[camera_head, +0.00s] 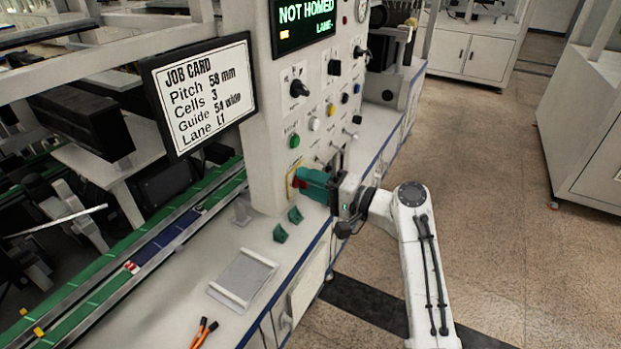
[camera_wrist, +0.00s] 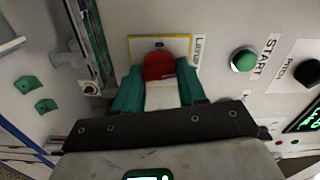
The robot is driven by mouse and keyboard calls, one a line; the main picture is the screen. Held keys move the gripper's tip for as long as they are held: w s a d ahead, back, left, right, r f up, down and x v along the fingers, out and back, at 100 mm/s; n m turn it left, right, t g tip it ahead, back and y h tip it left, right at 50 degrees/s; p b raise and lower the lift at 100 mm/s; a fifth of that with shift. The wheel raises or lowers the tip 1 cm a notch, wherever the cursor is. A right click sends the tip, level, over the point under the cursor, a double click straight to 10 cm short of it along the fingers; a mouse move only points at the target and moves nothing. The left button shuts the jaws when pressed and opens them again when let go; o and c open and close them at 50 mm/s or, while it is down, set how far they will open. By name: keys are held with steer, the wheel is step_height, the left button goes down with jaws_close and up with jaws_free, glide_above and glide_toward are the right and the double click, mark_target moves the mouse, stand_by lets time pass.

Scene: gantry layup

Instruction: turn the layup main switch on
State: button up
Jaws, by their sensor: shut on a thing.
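The layup main switch is a red rotary handle (camera_wrist: 159,66) on a yellow-edged plate (camera_wrist: 185,45) beside a label reading "LAYUP" in the wrist view. In the head view its red part (camera_head: 299,179) shows at the panel's lower front, mostly hidden by my gripper. My gripper (camera_wrist: 158,80) has green fingers on both sides of the red handle and is shut on it. In the head view my gripper (camera_head: 310,184) reaches in from the right to the panel. The handle's exact angle is hard to tell.
A green START button (camera_wrist: 243,60) and a black knob (camera_wrist: 307,73) sit beside the switch. A screen (camera_head: 304,22) reads "NOT HOMED". A job card (camera_head: 203,95) hangs left. Green blocks (camera_head: 280,233), a tray (camera_head: 243,279) and orange-handled pliers (camera_head: 204,332) lie on the bench.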

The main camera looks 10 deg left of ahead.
steer(key=shift+d+m+p, duration=0.1)
steer(key=shift+m+p, duration=0.3)
steer(key=shift+m, duration=0.5)
steer(key=o, duration=1.1)
steer(key=shift+c, duration=0.2)
steer(key=b+v, duration=0.1)
steer(key=v, duration=0.9)
steer(key=shift+d, duration=0.35)
steer(key=shift+s, duration=0.1)
